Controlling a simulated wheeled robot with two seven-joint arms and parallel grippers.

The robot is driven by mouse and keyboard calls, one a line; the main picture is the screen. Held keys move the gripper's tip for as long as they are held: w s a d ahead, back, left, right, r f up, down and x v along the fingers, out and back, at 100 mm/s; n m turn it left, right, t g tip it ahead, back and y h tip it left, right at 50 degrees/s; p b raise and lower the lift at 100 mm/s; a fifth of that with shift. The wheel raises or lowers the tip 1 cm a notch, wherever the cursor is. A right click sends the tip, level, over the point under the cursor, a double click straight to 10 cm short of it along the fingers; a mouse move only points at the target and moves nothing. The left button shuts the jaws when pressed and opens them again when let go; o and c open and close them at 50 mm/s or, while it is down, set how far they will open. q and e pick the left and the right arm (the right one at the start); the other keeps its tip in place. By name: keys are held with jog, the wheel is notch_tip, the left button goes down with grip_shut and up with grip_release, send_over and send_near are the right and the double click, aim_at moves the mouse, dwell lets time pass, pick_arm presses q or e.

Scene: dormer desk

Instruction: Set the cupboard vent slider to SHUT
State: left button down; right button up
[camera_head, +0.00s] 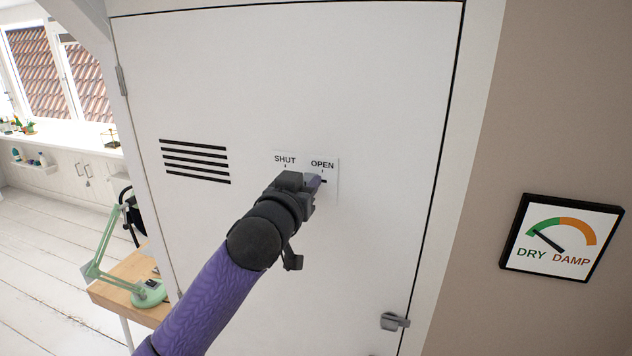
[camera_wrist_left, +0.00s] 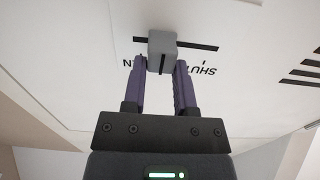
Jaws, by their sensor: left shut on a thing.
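The vent slider plate (camera_head: 331,190) is a white panel on the cupboard door, lettered SHUT on the left and OPEN on the right. My left gripper (camera_head: 314,182) is at the plate below the OPEN label and hides the knob in the head view. In the left wrist view, where the lettering is upside down, the grey block-shaped knob (camera_wrist_left: 162,46) sits between the fingertips of my left gripper (camera_wrist_left: 163,68), which is shut on it. A black slot (camera_wrist_left: 200,47) shows on both sides of the knob, with the longer stretch towards SHUT. My right gripper is not in view.
The white cupboard door (camera_head: 300,80) has a slotted vent (camera_head: 195,161) left of the plate and a latch (camera_head: 395,321) at lower right. A DRY/DAMP gauge (camera_head: 562,238) hangs on the right wall. A green lamp (camera_head: 149,293) stands on a desk (camera_head: 115,291) at left.

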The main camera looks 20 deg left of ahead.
pick_arm(q)
jog(key=a+p, duration=0.1)
jog(key=a, duration=0.4)
jog(key=shift+a, duration=0.1)
jog(key=c, duration=0.7)
grip_release()
jog(key=shift+a, duration=0.1)
jog(key=o, duration=0.3)
jog(key=shift+a, duration=0.15)
